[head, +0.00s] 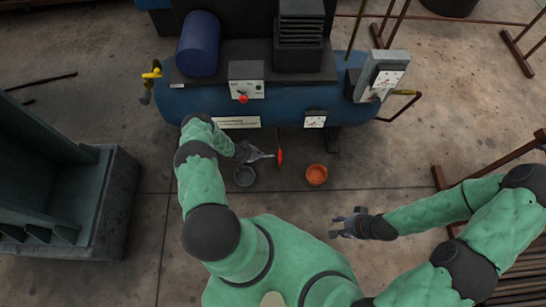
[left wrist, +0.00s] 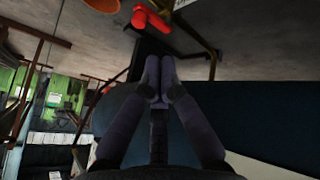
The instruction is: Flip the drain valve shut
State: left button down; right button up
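The drain valve's red lever (head: 280,157) hangs at the front underside of the blue tank, beside a thin brass-coloured pipe. The red lever also shows at the top of the left wrist view (left wrist: 150,17). My left gripper (head: 270,155) is just left of the lever in the head view, and any contact cannot be made out there. In the left wrist view its fingers (left wrist: 160,82) are together with nothing between them, and the lever is beyond the tips. My right gripper (head: 336,227) is open and empty over the floor, well away from the valve.
The blue tank (head: 205,100) carries a red knob (head: 243,98), gauges and a yellow-handled fitting (head: 152,75). A grey cup (head: 244,176) and an orange cup (head: 316,175) stand on the floor near the lever. Metal racks (head: 485,180) are at right.

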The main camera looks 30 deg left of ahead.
pick_arm(q)
jog(key=shift+s+a+f, duration=0.25)
jog(key=shift+a+f, duration=0.05)
jog(key=shift+a, duration=0.3)
jog(key=shift+s+a+f, duration=0.25)
jog(key=shift+a+f, duration=0.05)
jog(key=shift+a, duration=0.25)
jog(key=shift+f, duration=0.1)
jog(key=b, duration=0.5)
send_near(280, 156)
notch_tip(280, 156, down, 4)
jog(key=s+a, duration=0.1)
jog(key=a, duration=0.2)
jog(key=shift+w+d+f, duration=0.1)
jog(key=shift+w+d, duration=0.2)
jog(key=shift+d, duration=0.35)
jog(key=shift+w+d+f, duration=0.1)
jog(key=shift+w+d, duration=0.25)
jog(key=shift+d, duration=0.3)
jog(key=shift+w+d, duration=0.3)
jog(key=shift+d, duration=0.3)
